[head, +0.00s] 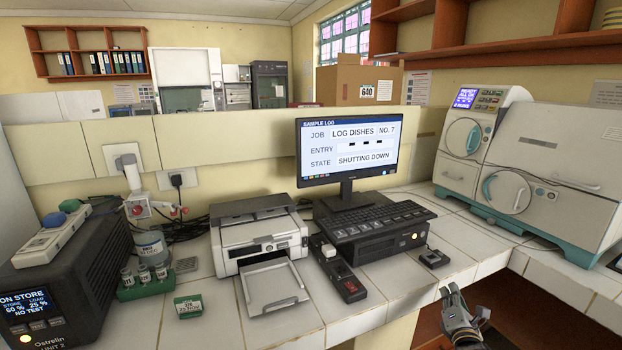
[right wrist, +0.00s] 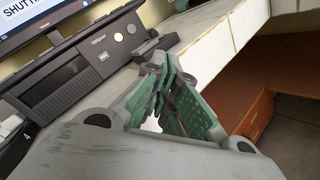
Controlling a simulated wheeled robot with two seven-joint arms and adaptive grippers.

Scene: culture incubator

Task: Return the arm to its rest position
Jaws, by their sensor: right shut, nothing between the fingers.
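My right gripper (head: 455,305) is at the lower right of the head view, in front of the counter's front edge and below the monitor. It is shut with nothing in it. In the right wrist view its green-padded fingers (right wrist: 172,98) are together, near the counter edge and the black computer unit. It touches nothing that I can make out. My left gripper is not in either view.
The tiled counter (head: 355,325) holds a printer (head: 262,240), a monitor (head: 347,148), a keyboard (head: 380,220) and a small black device (head: 433,258). A large white incubator (head: 555,160) stands at the right. Open space with brown shelving (head: 540,310) lies below the right counter.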

